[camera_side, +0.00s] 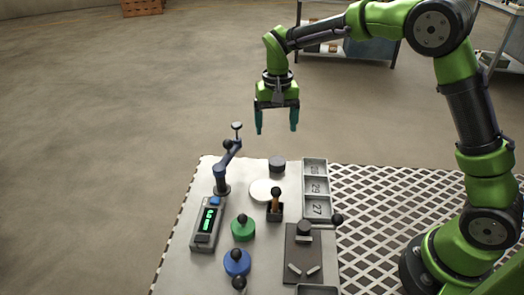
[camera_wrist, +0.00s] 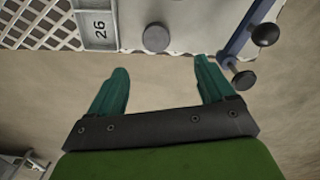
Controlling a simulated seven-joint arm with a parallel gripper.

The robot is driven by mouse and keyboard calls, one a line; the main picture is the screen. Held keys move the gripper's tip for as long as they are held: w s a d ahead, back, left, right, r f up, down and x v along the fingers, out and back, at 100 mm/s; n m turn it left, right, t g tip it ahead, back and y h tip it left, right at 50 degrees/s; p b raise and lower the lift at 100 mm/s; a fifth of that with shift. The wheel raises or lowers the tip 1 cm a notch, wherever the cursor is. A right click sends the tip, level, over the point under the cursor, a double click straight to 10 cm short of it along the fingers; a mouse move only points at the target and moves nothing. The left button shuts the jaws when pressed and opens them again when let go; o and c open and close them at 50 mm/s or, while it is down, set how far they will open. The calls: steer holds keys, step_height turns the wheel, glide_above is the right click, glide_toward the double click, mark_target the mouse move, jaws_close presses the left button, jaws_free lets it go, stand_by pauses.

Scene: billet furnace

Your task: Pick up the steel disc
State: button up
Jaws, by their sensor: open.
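A short dark grey disc (camera_side: 277,164), which looks like the steel disc, sits near the far edge of the light table, just behind a round white plate (camera_side: 260,190). In the wrist view the disc (camera_wrist: 155,38) lies near the table edge, beyond my fingertips and between their lines. My gripper (camera_side: 277,130) is open and empty, pointing down, well above the table. In the wrist view its two teal fingers (camera_wrist: 162,68) are spread apart with floor between them. Nothing hides the disc.
A numbered tray (camera_side: 316,182) stands right of the disc. A blue jointed stand (camera_side: 228,168) rises at left, with a green-display box (camera_side: 206,224) before it. A small holder with a brown handle (camera_side: 275,208), green knobbed weight (camera_side: 243,229) and blue one (camera_side: 237,263) stand nearer.

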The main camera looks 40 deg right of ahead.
glide_above(277, 160)
steer(key=f, duration=0.6)
steer(key=shift+w+a+f, duration=0.15)
steer(key=shift+a+f, duration=0.1)
steer(key=shift+s+d+f, duration=0.15)
steer(key=shift+f, duration=1.2)
steer(key=shift+s+d+f, duration=0.1)
steer(key=shift+f, duration=1.2)
steer(key=shift+r, duration=0.1)
steer(key=c, duration=1.5)
steer(key=shift+o, duration=0.2)
